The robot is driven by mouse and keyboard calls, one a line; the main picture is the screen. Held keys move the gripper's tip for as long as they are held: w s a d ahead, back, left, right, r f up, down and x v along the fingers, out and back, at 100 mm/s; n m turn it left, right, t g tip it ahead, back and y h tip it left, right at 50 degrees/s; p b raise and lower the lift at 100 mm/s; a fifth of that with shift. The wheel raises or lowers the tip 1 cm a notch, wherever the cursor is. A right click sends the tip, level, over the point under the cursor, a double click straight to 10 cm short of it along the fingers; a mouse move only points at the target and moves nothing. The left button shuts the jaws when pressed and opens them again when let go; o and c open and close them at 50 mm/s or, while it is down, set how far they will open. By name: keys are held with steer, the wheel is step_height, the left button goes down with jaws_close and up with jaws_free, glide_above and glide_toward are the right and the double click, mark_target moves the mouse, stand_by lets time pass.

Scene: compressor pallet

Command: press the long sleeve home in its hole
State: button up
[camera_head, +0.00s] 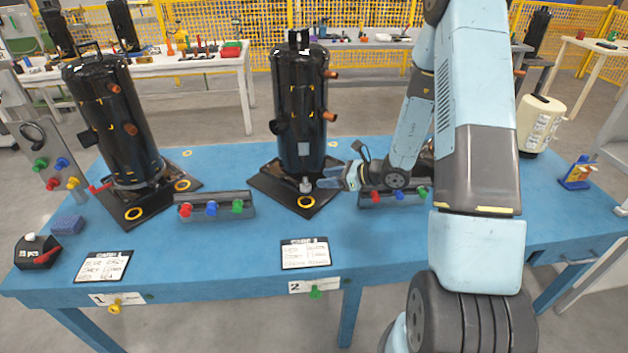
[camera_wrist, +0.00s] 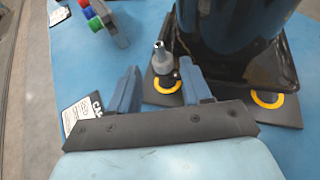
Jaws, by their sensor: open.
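The grey sleeve (camera_head: 305,186) stands upright at the front corner of the middle compressor's black base plate, by a yellow ring (camera_head: 306,201). In the wrist view the sleeve (camera_wrist: 162,63) has a narrower top and shows between and just beyond my fingertips. The yellow ring (camera_wrist: 165,87) shows below it there. The sleeve's foot is partly hidden, and I cannot tell how deep it sits in a hole. My gripper (camera_head: 327,178) is open, with its blue fingers just right of the sleeve in the head view. In the wrist view my gripper (camera_wrist: 160,74) holds nothing.
The black middle compressor (camera_head: 300,105) rises right behind the sleeve. A second compressor (camera_head: 112,125) stands at the left. Racks with coloured-headed pieces stand at left (camera_head: 215,207) and right (camera_head: 393,197) of the plate. A printed card (camera_head: 305,253) lies in front. The blue table around the card is clear.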

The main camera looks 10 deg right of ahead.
steer(key=shift+v, duration=2.1)
